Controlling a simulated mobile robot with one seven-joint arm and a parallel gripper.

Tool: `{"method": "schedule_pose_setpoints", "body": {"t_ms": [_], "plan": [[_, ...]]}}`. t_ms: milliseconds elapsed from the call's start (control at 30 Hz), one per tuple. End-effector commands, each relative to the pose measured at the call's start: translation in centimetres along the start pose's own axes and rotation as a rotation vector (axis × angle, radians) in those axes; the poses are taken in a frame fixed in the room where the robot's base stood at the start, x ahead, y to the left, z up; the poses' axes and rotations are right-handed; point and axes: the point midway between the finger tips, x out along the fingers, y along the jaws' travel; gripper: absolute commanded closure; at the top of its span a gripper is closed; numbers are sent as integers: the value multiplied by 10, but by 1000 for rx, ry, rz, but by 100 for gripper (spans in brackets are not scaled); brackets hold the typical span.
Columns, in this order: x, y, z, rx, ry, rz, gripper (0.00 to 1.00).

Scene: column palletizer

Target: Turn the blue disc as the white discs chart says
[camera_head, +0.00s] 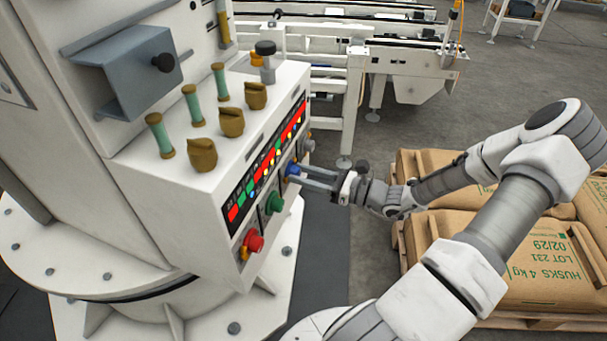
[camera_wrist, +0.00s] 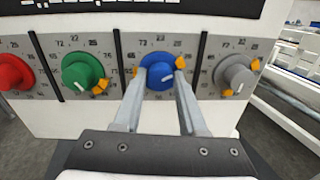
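The blue disc (camera_wrist: 160,80) is a round knob on the front of the machine, with a number scale around it and an orange marker at its upper right. It also shows in the head view (camera_head: 292,168). My gripper (camera_wrist: 162,74) points at it with its two fingers apart, one tip at each side of the disc. The tips overlap its edges in the wrist view; I cannot tell whether they touch it. Above the knobs is a dark chart panel (camera_head: 265,162) with red and green fields and small coloured discs. Its entries are too small to read.
Beside the blue disc are a green knob (camera_wrist: 82,72), a red knob (camera_wrist: 14,72) and a grey knob (camera_wrist: 236,74), each close by. Sacks on a pallet (camera_head: 500,250) lie under my arm at right. A conveyor (camera_head: 400,50) stands behind.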

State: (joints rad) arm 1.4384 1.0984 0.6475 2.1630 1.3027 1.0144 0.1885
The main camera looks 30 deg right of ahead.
Motion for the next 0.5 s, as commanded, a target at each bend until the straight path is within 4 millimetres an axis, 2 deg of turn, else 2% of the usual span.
{"method": "schedule_pose_setpoints", "body": {"t_ms": [33,200,500], "plan": [[0,0,0,0,0,0,71],[0,0,0,0,0,0,100],[0,0,0,-17,0,1,100]]}}
